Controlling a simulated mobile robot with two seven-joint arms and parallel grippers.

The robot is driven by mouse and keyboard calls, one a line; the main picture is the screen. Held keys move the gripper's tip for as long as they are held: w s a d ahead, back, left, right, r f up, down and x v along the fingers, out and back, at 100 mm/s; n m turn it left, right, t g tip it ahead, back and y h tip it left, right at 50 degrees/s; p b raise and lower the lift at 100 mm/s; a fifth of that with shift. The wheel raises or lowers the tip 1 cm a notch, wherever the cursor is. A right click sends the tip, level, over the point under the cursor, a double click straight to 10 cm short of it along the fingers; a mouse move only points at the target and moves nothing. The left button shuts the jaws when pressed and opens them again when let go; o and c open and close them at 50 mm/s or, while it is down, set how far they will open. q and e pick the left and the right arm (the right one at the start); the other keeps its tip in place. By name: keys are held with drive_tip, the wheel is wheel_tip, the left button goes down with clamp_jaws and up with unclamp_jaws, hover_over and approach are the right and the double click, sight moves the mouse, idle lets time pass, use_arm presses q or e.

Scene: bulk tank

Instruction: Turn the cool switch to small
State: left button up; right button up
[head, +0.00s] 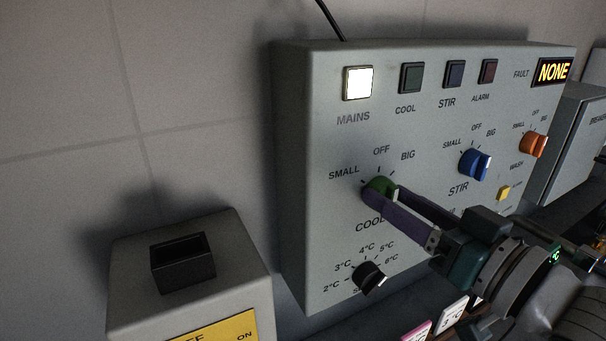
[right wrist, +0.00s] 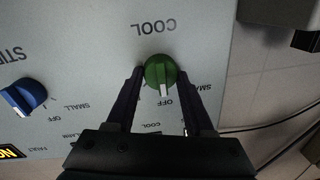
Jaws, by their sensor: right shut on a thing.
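The green cool switch (head: 382,184) is a round knob on the grey control panel, above the word COOL, with SMALL, OFF and BIG marked around it. It also shows in the right wrist view (right wrist: 159,70), where its white pointer faces the OFF mark. My right gripper (head: 384,195) is shut on the knob, with one dark finger on each side in the right wrist view (right wrist: 160,76). In the head view the fingers hide part of the knob. My left gripper is not in view.
The panel (head: 320,220) also has a blue stir knob (head: 474,164), an orange wash knob (head: 533,144) and a black temperature knob (head: 370,277). The mains lamp (head: 358,83) is lit; the cool lamp (head: 411,78) is dark. A grey box (head: 190,222) stands at lower left.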

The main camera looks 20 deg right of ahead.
clamp_jaws()
drive_tip(key=shift+r+n, duration=0.1)
drive_tip(key=shift+n, duration=0.3)
drive_tip(key=n+p, duration=0.1)
drive_tip(key=n, duration=0.2)
drive_tip(key=shift+n+p, duration=0.3)
drive_tip(key=n, duration=0.5)
drive_tip(key=shift+a+g+h+p, duration=0.15)
drive_tip(key=shift+g+h+p, duration=0.15)
drive_tip(key=shift+p, duration=0.05)
drive_tip(key=o, duration=1)
unclamp_jaws()
